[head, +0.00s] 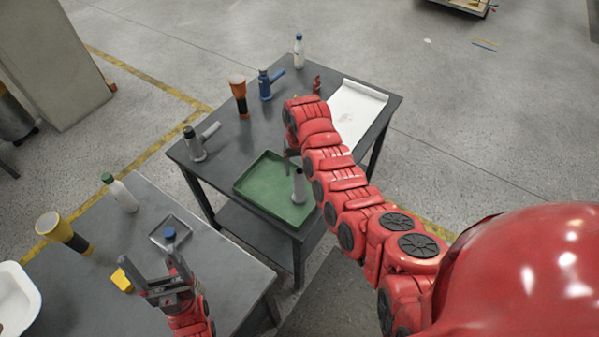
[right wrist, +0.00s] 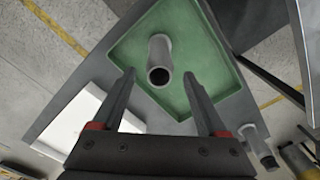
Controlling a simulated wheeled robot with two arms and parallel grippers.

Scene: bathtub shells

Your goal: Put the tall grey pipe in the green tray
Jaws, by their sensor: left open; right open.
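The tall grey pipe (head: 299,187) stands upright inside the green tray (head: 248,181), near its right side, in the head view. In the right wrist view the pipe (right wrist: 160,48) shows its dark open top, with the green tray (right wrist: 205,38) around its base. My right gripper (right wrist: 159,76) is open, its fingers apart on either side of the pipe's top in the picture; I cannot tell the height gap. In the head view it is mostly hidden by my right arm. My left gripper (head: 148,257) is open and empty over the front left table.
The far table also holds a grey branched fitting (head: 195,146), an orange flashlight (head: 239,95), a blue fitting (head: 265,86), a bottle (head: 299,52) and a white tray (head: 358,108). The left table holds a green-capped bottle (head: 121,195), a yellow flashlight (head: 62,231) and a yellow block (head: 121,280).

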